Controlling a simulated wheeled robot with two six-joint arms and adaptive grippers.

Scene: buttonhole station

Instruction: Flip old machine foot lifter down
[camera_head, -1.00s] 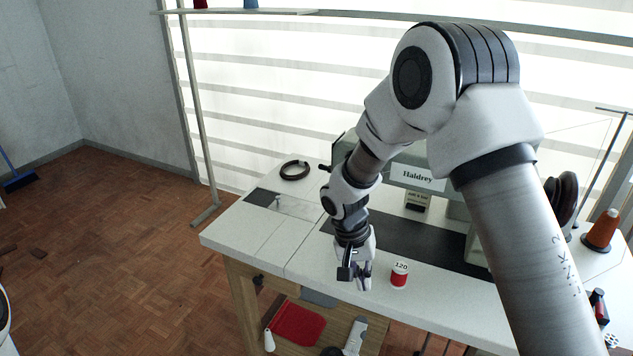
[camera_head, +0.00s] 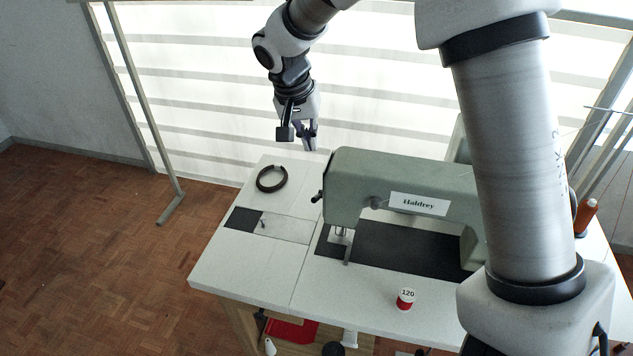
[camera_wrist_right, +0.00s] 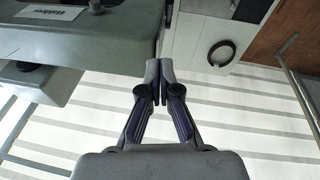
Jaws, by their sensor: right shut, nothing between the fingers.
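The old sewing machine (camera_head: 350,185), grey-green with a "Haldrey" label, stands on the white table. Its head is at the left end, with the needle and presser foot area (camera_head: 341,240) below it. A small dark lever (camera_head: 317,197) sticks out from the left side of the head; I cannot tell its exact position. My right gripper (camera_head: 311,146) is shut and empty, in the air behind and above the machine head, apart from it. In the right wrist view the fingertips (camera_wrist_right: 159,66) are together beside the machine body (camera_wrist_right: 95,45). My left gripper is out of view.
A black ring (camera_head: 272,179) lies on the table's back left. A red spool marked 120 (camera_head: 405,299) stands near the front edge. An orange thread cone (camera_head: 586,217) is at the right. The table's left part (camera_head: 235,275) is mostly clear.

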